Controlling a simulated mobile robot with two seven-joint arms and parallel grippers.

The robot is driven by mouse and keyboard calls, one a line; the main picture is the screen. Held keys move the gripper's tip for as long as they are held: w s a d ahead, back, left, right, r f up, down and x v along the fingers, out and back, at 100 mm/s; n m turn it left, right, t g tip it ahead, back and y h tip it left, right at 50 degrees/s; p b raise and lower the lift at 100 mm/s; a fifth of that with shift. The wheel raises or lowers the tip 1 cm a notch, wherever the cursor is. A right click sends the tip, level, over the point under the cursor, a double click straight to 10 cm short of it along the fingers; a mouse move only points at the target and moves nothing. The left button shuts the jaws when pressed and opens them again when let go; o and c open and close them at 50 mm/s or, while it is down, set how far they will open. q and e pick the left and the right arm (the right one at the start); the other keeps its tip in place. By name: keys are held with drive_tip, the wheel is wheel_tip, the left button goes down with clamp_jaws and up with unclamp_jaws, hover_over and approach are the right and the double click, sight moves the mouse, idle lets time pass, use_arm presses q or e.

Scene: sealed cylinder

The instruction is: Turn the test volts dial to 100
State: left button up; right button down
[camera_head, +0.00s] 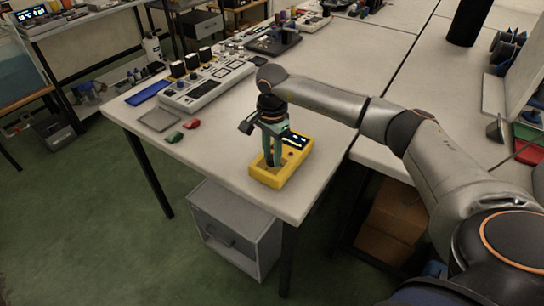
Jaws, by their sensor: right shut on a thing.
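A yellow boxy tester (284,172) with a dark display on its top face lies near the front corner of the white table. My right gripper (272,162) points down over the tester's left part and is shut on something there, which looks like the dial. The fingers hide the dial, so its setting and markings cannot be read. My right arm reaches in from the right. My left gripper is not in view.
The white table (230,190) also holds a control panel (206,84) with knobs, a blue tray (148,93), a grey square plate (158,119), a red piece (192,124) and a green piece (174,137). A grey drawer cabinet (234,228) stands underneath.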

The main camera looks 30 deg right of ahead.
sight(272, 158)
drive_tip(key=shift+n, duration=0.8)
drive_tip(key=shift+n+b, duration=0.5)
drive_tip(key=shift+n, duration=0.5)
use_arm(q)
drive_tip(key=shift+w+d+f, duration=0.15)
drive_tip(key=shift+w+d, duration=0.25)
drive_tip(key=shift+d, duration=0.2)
use_arm(e)
drive_tip(key=shift+n, duration=0.5)
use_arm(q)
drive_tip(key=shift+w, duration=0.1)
use_arm(e)
drive_tip(key=c, duration=0.6)
unclamp_jaws()
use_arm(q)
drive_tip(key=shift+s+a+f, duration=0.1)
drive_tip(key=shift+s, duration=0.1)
use_arm(e)
wheel_tip(272, 158, up, 13)
drive_tip(key=shift+f, duration=0.2)
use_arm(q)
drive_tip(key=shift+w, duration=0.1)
